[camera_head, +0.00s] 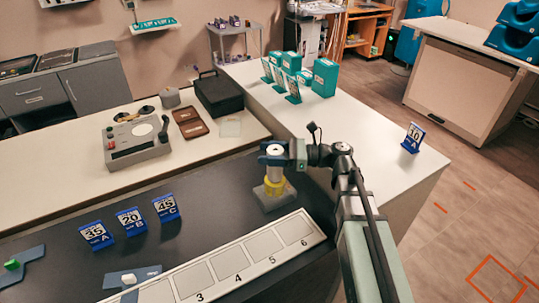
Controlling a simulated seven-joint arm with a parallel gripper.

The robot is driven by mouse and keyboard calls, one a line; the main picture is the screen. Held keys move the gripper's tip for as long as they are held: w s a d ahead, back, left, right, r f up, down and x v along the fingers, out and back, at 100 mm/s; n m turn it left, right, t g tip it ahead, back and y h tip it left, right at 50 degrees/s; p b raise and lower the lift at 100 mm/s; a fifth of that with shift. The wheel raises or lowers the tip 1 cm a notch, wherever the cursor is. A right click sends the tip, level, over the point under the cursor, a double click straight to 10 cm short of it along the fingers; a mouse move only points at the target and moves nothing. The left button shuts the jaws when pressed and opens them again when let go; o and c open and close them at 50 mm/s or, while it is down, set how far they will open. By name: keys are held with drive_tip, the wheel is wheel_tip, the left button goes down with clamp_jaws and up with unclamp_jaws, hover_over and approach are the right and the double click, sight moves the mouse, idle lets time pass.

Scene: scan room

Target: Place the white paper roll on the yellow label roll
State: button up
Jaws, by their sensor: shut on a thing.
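The white paper roll (273,173) is upright below my gripper (274,160) at the centre of the camera view. My gripper is shut on the white roll near its top. The yellow label roll (275,187) is directly below the white roll, around or under its lower end. I cannot tell whether the two rolls touch. The yellow roll sits on a pale grey block (270,200) on the dark counter. The gripper hides part of the white roll's top.
A white numbered strip (240,262) lies in front of the rolls. Blue number signs (131,221) stand to the left. A grey device (135,140), brown case (190,122) and black box (220,93) are behind. Teal boxes (325,77) stand on the right counter.

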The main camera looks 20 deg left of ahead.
drive_tip(key=shift+f, duration=0.35)
drive_tip(key=o, duration=1.1)
drive_tip(key=shift+f, duration=0.1)
drive_tip(key=shift+d, duration=0.25)
drive_tip(key=d, duration=0.3)
drive_tip(key=w+d, duration=0.1)
drive_tip(key=d, duration=0.3)
drive_tip(key=w+d, duration=0.1)
drive_tip(key=d, duration=0.3)
drive_tip(key=shift+w+d, duration=0.15)
